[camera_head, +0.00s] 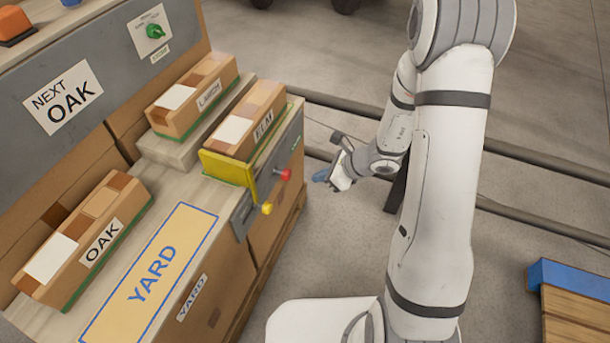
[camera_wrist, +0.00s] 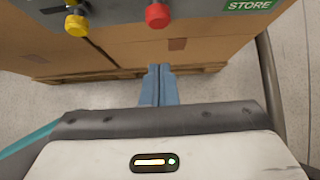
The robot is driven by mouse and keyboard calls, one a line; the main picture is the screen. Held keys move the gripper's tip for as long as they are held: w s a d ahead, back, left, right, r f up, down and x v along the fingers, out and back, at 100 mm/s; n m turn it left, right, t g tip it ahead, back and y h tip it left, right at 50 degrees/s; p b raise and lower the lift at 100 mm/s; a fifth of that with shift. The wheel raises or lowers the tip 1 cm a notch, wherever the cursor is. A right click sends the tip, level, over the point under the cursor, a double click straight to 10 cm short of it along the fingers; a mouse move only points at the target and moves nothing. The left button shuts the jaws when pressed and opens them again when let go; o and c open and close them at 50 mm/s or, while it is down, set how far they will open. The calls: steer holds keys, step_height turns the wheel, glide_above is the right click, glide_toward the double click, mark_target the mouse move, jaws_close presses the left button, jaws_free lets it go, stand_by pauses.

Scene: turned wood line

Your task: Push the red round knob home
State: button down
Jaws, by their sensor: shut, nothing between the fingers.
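The red round knob (camera_head: 285,174) sticks out from the grey panel on the bench's right side. It also shows at the top of the wrist view (camera_wrist: 157,15). A yellow knob (camera_head: 266,208) sits beside it, and in the wrist view it is to the left (camera_wrist: 76,25). My gripper (camera_head: 322,176) is shut and empty, with blue fingertips, to the right of the red knob and apart from it. In the wrist view the closed fingertips (camera_wrist: 158,72) appear below the red knob, with a gap between. How far the red knob stands out is hard to tell.
Boxes labelled OAK (camera_head: 85,240), ELM (camera_head: 245,120) and LARCH (camera_head: 193,95) stand on the bench. A yellow plate (camera_head: 228,170) stands at the ELM box's front end. A blue-edged pallet (camera_head: 570,277) lies at right. Floor around my gripper is clear.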

steer(key=p+v, duration=0.1)
steer(key=v, duration=0.5)
steer(key=shift+d+r+p, duration=0.1)
steer(key=shift+r+p, duration=0.05)
steer(key=shift+p, duration=0.15)
steer(key=s+a+r+n+g+h+p, duration=0.1)
steer(key=s+r+n+p, duration=0.4)
steer(key=r, duration=0.6)
steer(key=s+a+r+n+g+h+p, duration=0.1)
steer(key=s+r+n+p, duration=0.2)
steer(key=r+n+p, duration=0.55)
steer(key=s+d+r+n+h+p, duration=0.2)
steer(key=s+r+n, duration=0.1)
steer(key=r, duration=0.4)
steer(key=s+d+r+n+h+p, duration=0.2)
steer(key=s+r+n+p, duration=0.1)
steer(key=r, duration=0.5)
steer(key=s+d+r+n+t+h+p, duration=0.1)
steer(key=s+d+r+n+h+p, duration=0.1)
steer(key=r, duration=0.5)
steer(key=shift+s+d+r+n+p, duration=0.15)
steer(key=shift+s+d+n+p, duration=0.15)
steer(key=shift+s+d+n, duration=0.35)
